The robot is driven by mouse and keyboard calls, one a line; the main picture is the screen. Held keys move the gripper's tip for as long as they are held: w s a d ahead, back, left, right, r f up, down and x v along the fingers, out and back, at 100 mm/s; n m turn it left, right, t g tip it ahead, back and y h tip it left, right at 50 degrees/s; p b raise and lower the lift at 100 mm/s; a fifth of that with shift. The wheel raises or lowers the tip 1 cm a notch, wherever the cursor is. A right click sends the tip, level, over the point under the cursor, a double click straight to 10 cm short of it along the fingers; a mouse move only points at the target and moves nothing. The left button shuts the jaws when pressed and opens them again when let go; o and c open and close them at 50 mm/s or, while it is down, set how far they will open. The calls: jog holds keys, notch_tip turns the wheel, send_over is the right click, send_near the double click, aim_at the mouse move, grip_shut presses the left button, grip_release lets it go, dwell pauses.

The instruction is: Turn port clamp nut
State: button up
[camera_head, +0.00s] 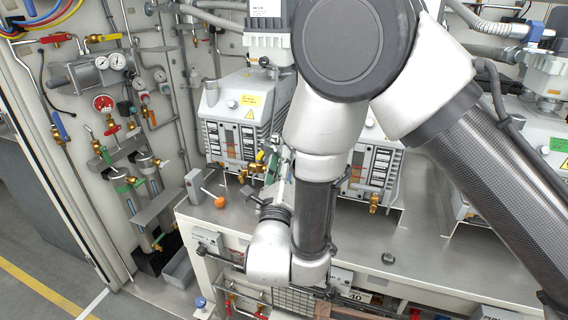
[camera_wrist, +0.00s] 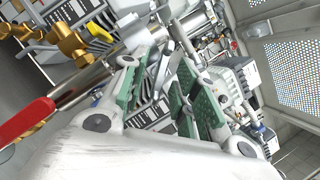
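My gripper (camera_wrist: 163,85) shows in the wrist view with its two green-padded fingers apart and a clear gap between them. In the head view my gripper (camera_head: 274,168) is partly hidden by my arm, in front of the left pump (camera_head: 222,118) and above the bench. In the wrist view a steel pipe (camera_wrist: 88,84) with metal fittings (camera_wrist: 133,33) runs past the fingertips. A narrow silver piece shows between the fingers; I cannot tell whether it is the port clamp nut or whether the fingers touch it. No clamp nut is clearly visible in the head view.
A grey box (camera_head: 193,186) with an orange-knobbed lever (camera_head: 219,201) stands at the left of the steel bench (camera_head: 400,250). Another pump (camera_head: 374,170) stands behind my arm. A red-handled valve (camera_wrist: 27,122) and brass fittings (camera_wrist: 66,40) crowd the wrist view's left. Gauges and valves line the left wall.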

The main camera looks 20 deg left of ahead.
jog(key=shift+c, duration=0.2)
grip_shut()
jog(key=shift+m, duration=0.6)
jog(key=shift+w+a+f+m+t+h, duration=0.1)
jog(key=shift+m+t+h, duration=0.1)
jog(key=shift+m+h, duration=1.3)
jog(key=shift+s+a+m+t+h, duration=0.15)
jog(key=shift+m+h, duration=0.4)
jog(key=shift+m, duration=1.9)
jog(key=shift+w+a+f+m+t+h, duration=0.2)
jog(key=shift+m+h, duration=0.85)
jog(key=shift+m, duration=0.9)
jog(key=shift+d+r, duration=0.1)
jog(key=shift+r, duration=0.1)
jog(key=shift+o, duration=0.2)
grip_release()
